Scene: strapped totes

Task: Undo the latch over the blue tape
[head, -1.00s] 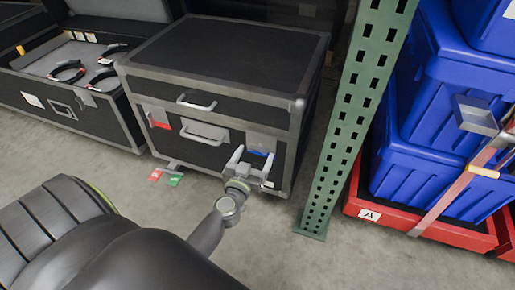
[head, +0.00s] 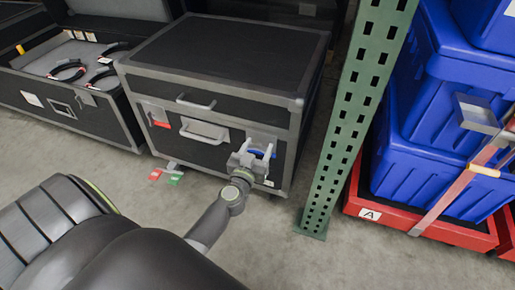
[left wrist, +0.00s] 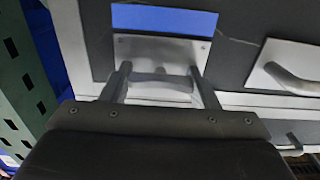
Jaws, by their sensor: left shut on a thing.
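The black case (head: 220,85) with grey edges stands on the floor. The blue tape (head: 262,154) is on its front at the right; it shows as a blue strip in the left wrist view (left wrist: 165,20). Beside the tape is the silver latch plate (left wrist: 160,48) with its lever (left wrist: 160,82). My left gripper (head: 260,149) is at this latch, its fingers shut on the lever, one on each side. In the head view the gripper partly covers the latch and tape. My right gripper is not in view.
Another latch (head: 155,115) with red tape (head: 161,125) is at the case's front left, and a handle (head: 203,134) between. A green rack post (head: 350,120) stands close at right, with blue totes (head: 420,190) beyond. Red and green tags (head: 174,179) lie on the floor.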

